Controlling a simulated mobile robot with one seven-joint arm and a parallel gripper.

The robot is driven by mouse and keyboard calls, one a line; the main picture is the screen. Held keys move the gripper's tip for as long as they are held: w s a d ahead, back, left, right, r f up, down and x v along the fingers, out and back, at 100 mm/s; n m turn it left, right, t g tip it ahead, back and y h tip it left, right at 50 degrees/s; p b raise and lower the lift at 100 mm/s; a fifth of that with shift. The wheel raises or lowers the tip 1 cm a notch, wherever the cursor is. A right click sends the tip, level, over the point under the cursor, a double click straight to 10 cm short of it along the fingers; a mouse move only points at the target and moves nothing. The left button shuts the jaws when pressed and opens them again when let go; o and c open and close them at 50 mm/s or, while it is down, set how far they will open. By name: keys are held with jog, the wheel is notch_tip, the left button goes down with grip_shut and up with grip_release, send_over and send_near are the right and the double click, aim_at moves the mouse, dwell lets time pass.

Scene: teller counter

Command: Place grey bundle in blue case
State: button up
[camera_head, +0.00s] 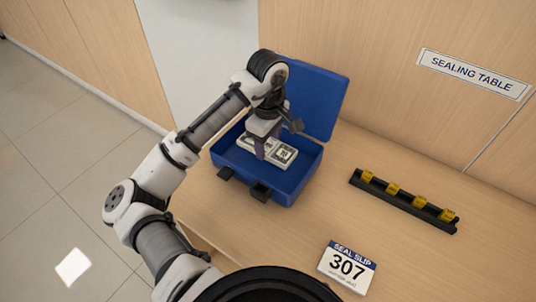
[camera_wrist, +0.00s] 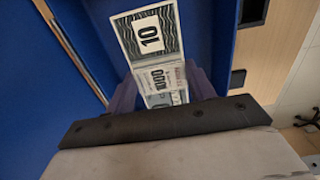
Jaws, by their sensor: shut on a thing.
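The blue case (camera_head: 296,187) stands open on the table with its lid (camera_head: 318,100) raised at the back. My gripper (camera_head: 261,152) points down inside the case. It is shut on the grey bundle (camera_wrist: 168,76), marked with zeros, which sits between the fingers in the wrist view. My gripper (camera_wrist: 163,88) hides part of it there. Another banknote bundle (camera_wrist: 148,36), with a "10" label and dark wavy print, lies right beside it. That bundle also shows inside the case in the head view (camera_head: 284,155). I cannot tell whether the grey bundle touches the case floor.
A black rack (camera_head: 407,204) with several yellow pieces lies to the right of the case. Dark latches (camera_head: 260,192) stick out at the case front. The table between case and rack is clear.

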aim_at(268, 163)
jog(key=shift+f, duration=2.55)
jog(key=shift+f, duration=0.15)
jog(key=o, duration=1)
notch_tip(268, 163, up, 12)
jog(key=shift+r, duration=0.15)
